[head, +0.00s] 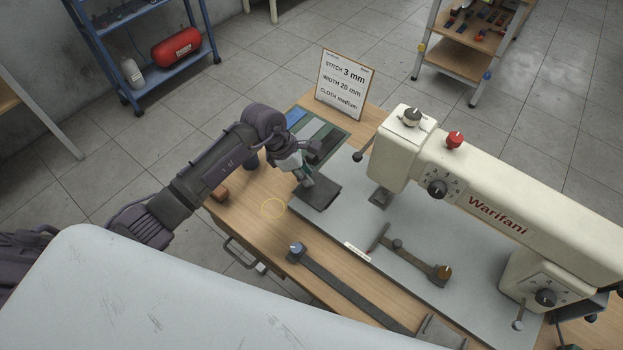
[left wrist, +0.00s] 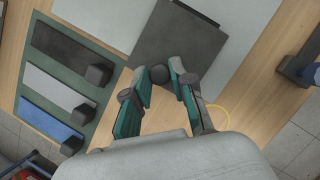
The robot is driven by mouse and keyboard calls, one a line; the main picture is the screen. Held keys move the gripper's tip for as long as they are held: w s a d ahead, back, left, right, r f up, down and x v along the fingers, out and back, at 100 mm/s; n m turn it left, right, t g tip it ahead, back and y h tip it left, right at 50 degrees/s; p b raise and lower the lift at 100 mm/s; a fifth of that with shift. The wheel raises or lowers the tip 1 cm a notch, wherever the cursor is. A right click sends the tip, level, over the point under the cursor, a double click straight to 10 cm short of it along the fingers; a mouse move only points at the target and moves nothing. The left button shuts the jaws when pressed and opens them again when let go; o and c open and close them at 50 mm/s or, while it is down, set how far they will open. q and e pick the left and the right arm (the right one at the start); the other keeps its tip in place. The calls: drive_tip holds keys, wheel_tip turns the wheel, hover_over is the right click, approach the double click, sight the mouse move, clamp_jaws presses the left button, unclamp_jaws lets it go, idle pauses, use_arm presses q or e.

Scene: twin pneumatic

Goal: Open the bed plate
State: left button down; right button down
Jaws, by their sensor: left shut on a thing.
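The bed plate (head: 322,195) is a dark grey square at the left end of the sewing machine's pale bed (head: 345,222). It looks flat, and its near end reaches over the wooden table. In the left wrist view the plate (left wrist: 178,38) fills the top middle, with a round dark knob (left wrist: 159,74) at its near edge. My left gripper (head: 306,181) is at the plate's left edge. In the left wrist view its green-padded fingers (left wrist: 159,71) are shut on the knob, one on each side. My right gripper does not show.
The cream sewing machine (head: 480,195) stands to the right. Behind the plate lie a mat of cloth strips (head: 335,128) and an upright sign (head: 342,85). A long dark bar (head: 345,288) lies along the table front.

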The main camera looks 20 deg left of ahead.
use_arm(q)
drive_tip(key=a+b, duration=0.1)
drive_tip(key=a, duration=0.1)
drive_tip(key=w+a+b, duration=0.1)
drive_tip(key=a, duration=0.1)
drive_tip(key=w+a, duration=0.1)
drive_tip(key=a, duration=0.1)
drive_tip(key=shift+w+f+b, duration=0.1)
drive_tip(key=shift+f+b, duration=0.15)
drive_tip(key=shift+b, duration=0.15)
drive_tip(key=shift+w+a+r, duration=0.1)
drive_tip(key=shift+a+r, duration=0.1)
drive_tip(key=shift+a, duration=0.2)
drive_tip(key=c, duration=1)
unclamp_jaws()
drive_tip(key=v, duration=1.2)
